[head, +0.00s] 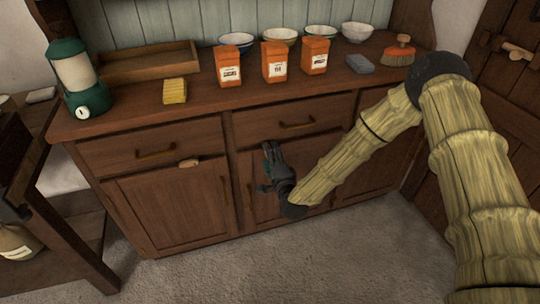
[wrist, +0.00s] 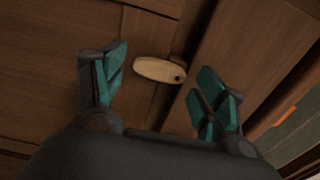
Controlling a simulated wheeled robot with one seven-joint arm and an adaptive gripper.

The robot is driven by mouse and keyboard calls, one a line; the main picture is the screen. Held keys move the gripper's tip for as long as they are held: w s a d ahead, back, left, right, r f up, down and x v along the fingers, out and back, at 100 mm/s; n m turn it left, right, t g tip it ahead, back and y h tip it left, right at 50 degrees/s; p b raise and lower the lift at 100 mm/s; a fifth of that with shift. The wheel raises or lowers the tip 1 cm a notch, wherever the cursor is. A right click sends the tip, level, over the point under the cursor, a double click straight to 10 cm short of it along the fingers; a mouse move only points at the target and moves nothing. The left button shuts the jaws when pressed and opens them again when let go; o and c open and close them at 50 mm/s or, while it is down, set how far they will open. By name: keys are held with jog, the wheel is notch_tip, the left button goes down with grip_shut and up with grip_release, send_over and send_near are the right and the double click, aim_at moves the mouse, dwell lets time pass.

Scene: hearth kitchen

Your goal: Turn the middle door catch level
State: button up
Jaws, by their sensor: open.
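A pale wooden oval catch (wrist: 158,70) shows in the wrist view, with a dark pin near its right end. In the head view my gripper (head: 268,165) is in front of the top of the middle door (head: 258,206). It seems to hide that door's catch there.
Another pale catch (head: 188,163) lies nearly level above the left door (head: 175,205). Drawer handles (head: 297,125) project above. On the counter (head: 200,103) stand a green lantern (head: 80,80), a yellow sponge (head: 174,91) and orange packets (head: 274,62). A dark table (head: 50,225) is at left.

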jog(key=shift+w+a, duration=0.15)
jog(key=shift+w, duration=0.35)
jog(key=c, duration=1)
